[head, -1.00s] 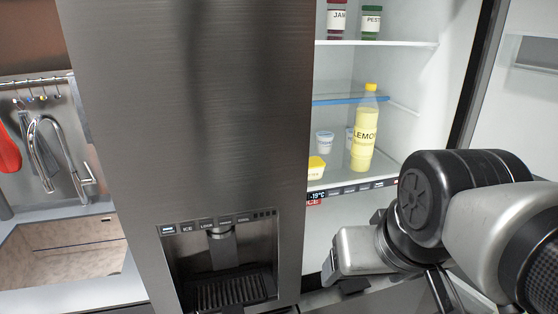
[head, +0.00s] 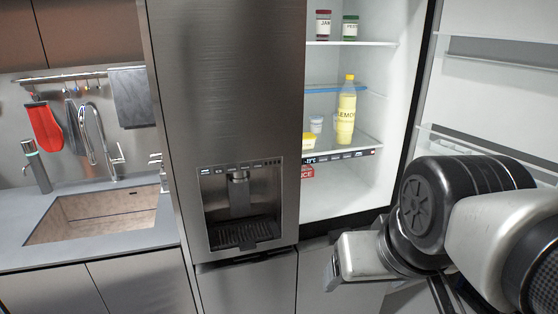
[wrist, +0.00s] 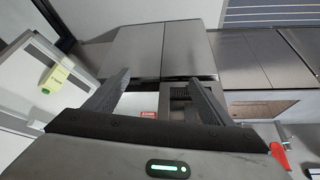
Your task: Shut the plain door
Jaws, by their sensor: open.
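The plain door (head: 490,85) is the fridge's right door. It stands open at the right of the head view, its white inner face with shelf bins turned towards me. Its inner side also shows at the left of the wrist view (wrist: 28,85). My gripper (wrist: 160,78) is open and empty, its two dark fingers apart in the wrist view. It is in front of the fridge opening and apart from the door, as far as I can tell. In the head view my arm covers the lower part of the door, and the fingertips are mostly hidden.
The other fridge door, with the dispenser (head: 238,205), is shut. Jars, a lemon bottle (head: 346,112) and small tubs stand on the fridge shelves. A yellow-green item (wrist: 55,78) is on the open door. A sink (head: 95,215) and counter are at the left.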

